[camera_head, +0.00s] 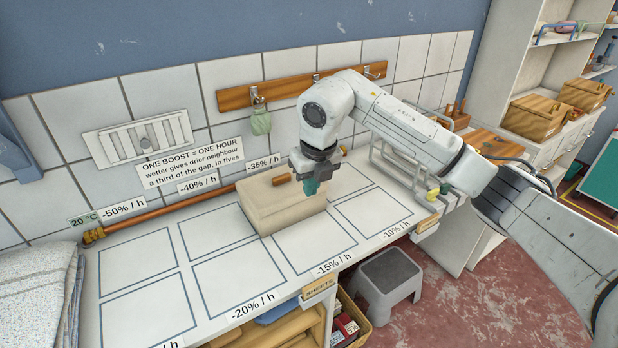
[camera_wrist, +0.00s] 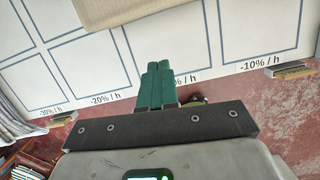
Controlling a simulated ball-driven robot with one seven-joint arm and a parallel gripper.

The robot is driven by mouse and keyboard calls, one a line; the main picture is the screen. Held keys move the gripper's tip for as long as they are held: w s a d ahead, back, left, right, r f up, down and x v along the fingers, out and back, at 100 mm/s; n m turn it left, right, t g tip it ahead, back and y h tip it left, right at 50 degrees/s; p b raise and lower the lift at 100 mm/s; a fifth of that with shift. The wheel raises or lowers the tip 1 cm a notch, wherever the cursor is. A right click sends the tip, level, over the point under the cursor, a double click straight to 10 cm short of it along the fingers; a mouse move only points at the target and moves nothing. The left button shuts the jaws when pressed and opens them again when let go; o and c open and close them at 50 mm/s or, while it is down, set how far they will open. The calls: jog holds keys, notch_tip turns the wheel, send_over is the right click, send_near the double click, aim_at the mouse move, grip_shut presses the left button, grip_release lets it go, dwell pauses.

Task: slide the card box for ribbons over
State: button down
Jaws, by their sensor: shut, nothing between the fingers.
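The card box (camera_head: 272,212), a plain beige box with a brown tab on top, sits on the white bench, over the outlined squares near the -35% label. Its edge also shows at the top of the wrist view (camera_wrist: 115,10). My gripper (camera_head: 311,188) hangs by the box's right end in the head view and hides part of it. Its teal fingers are closed together with nothing between them. In the wrist view the fingers (camera_wrist: 158,70) point toward the bench, with a gap in the picture between them and the box. I cannot tell whether they touch it.
Outlined squares in front of the box (camera_head: 310,246) and to its left (camera_head: 137,265) are bare. A copper pipe (camera_head: 150,217) runs along the wall behind. A wire rack (camera_head: 400,168) stands to the right. Folded cloth (camera_head: 38,295) lies at the left end. A grey stool (camera_head: 388,275) stands below.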

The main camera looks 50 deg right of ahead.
aim_at(293, 191)
jog(key=w+d+f+p, duration=0.2)
jog(key=w+f, duration=0.3)
jog(key=f, duration=0.1)
jog(key=shift+f, duration=0.25)
jog(key=shift+w+d, duration=0.1)
jog(key=shift+w, duration=0.05)
jog(key=w, duration=0.2)
jog(key=w+d, duration=0.1)
jog(key=shift+w+d+b, duration=0.2)
jog(key=shift+w+b, duration=0.15)
jog(key=shift+w, duration=0.05)
jog(key=shift+s, duration=0.1)
jog(key=shift+f, duration=0.1)
